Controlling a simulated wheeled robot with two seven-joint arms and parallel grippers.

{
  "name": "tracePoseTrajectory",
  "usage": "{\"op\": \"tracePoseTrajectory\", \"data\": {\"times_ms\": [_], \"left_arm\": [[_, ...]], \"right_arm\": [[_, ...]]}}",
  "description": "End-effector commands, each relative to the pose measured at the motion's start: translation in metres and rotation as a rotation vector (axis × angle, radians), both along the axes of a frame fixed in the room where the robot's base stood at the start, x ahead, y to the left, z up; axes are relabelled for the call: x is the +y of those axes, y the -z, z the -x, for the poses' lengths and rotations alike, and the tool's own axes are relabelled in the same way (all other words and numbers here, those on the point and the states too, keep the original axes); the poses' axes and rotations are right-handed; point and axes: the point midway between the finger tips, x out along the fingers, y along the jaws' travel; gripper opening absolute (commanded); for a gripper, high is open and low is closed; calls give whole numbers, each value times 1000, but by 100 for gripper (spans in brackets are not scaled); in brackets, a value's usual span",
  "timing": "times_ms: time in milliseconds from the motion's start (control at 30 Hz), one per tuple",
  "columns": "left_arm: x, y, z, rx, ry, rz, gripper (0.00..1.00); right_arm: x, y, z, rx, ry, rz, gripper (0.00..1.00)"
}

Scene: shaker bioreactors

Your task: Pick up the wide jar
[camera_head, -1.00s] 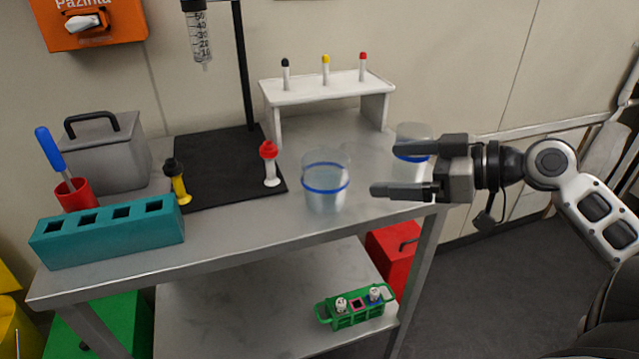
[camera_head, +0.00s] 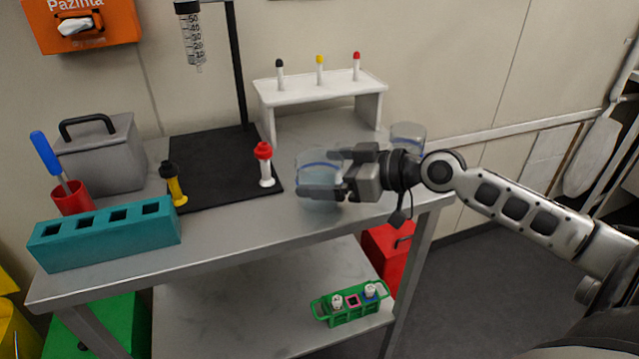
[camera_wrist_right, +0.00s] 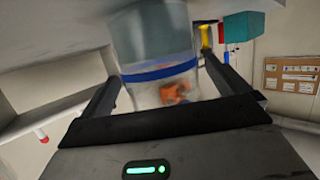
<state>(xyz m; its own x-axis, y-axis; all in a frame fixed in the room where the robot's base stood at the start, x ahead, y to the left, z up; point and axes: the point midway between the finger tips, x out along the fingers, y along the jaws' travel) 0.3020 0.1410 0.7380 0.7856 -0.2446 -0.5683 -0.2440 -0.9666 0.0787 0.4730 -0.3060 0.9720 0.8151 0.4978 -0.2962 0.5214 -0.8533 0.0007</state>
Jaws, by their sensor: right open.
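The wide jar (camera_head: 311,166) is clear with a blue band. It stands upright on the metal table, left of a second clear jar (camera_head: 407,137). My right gripper (camera_head: 322,172) is at the wide jar, with one finger on its far side and one on its near side. The fingers hide part of the jar. In the right wrist view the jar (camera_wrist_right: 160,75) sits between the two open fingers (camera_wrist_right: 160,88), and I see gaps beside it. My left gripper is not in view.
A white rack (camera_head: 320,92) with several capped tubes stands behind. A black stand base (camera_head: 220,165) with a red-capped piece (camera_head: 265,165) lies left of the jar. A teal block (camera_head: 105,236) is at the front left. The table's front (camera_head: 270,235) is clear.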

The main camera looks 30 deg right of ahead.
Motion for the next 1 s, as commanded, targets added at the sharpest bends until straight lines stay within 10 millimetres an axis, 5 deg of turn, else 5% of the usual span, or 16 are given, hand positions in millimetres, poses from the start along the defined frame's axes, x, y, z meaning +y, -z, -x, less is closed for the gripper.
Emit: {"op": "tracePoseTrajectory", "data": {"times_ms": [433, 467, 667, 1000], "left_arm": [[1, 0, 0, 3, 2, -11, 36], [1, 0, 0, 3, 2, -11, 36], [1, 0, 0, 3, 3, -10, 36], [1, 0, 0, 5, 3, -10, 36]], "right_arm": [[9, 5, -13, 0, -1, 0, 100], [9, 5, -13, 0, -1, 0, 97], [9, 5, -13, 0, -1, 0, 44], [9, 0, -13, -4, -1, 0, 44]]}}
